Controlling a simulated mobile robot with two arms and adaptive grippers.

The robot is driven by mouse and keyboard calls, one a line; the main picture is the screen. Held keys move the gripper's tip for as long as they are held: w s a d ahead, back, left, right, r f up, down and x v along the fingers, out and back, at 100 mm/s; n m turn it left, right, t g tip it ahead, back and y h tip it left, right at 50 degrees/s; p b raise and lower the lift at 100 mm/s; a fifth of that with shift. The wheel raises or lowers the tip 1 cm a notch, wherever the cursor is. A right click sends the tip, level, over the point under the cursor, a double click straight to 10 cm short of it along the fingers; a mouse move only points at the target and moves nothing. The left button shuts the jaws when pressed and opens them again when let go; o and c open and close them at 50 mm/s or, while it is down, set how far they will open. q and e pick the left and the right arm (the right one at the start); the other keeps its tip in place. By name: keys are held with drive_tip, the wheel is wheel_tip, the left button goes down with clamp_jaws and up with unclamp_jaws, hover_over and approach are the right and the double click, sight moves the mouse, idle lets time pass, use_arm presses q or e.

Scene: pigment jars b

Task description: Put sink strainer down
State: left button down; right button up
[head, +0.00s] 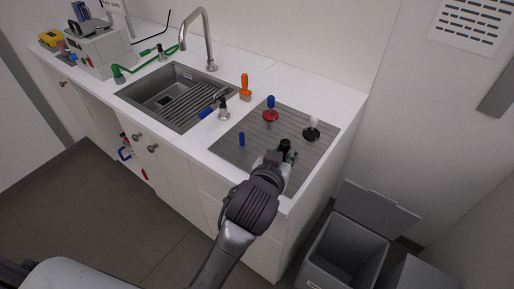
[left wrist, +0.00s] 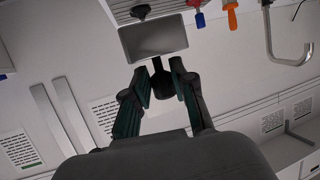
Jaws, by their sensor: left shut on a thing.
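My left gripper (head: 287,157) is over the front right part of the grey ribbed drain mat (head: 228,153). It is shut on a dark piece with a black top, taken as the sink strainer (head: 285,145). In the left wrist view the fingers (left wrist: 164,82) close on its black part (left wrist: 178,66). A grey rectangular shape shows behind it, and I cannot tell whether it belongs to the strainer. The fingers and arm hide the underside, so contact with the mat cannot be told. The sink (head: 150,86) lies left of the mat. My right gripper is not in view.
On the mat stand a red piece with a blue knob (head: 271,114), a black piece with a white knob (head: 311,133) and a small blue peg (head: 242,139). An orange brush (head: 245,92) stands behind. A grey bin (head: 343,252) is right of the counter.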

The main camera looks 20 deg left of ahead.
use_arm(q)
drive_tip(key=w+a+f, duration=0.2)
drive_tip(key=a, duration=0.1)
drive_tip(key=w+a+f+p, duration=0.1)
drive_tip(key=w+a+f, duration=0.1)
drive_tip(key=a, duration=0.1)
drive_tip(key=w+a+f+p, duration=0.1)
drive_tip(key=w+a+f, duration=0.1)
drive_tip(key=a, duration=0.1)
drive_tip(key=shift+w+a+f, duration=0.1)
drive_tip(key=shift+a+f, duration=0.15)
drive_tip(key=shift+a, duration=0.05)
wheel_tip(320, 180, down, 4)
drive_tip(key=shift+a+r+p, duration=0.1)
drive_tip(key=shift+p, duration=0.4)
drive_tip(key=shift+f, duration=0.2)
drive_tip(key=shift+f, duration=0.15)
drive_tip(key=c, duration=1)
unclamp_jaws()
drive_tip(key=shift+o, duration=0.2)
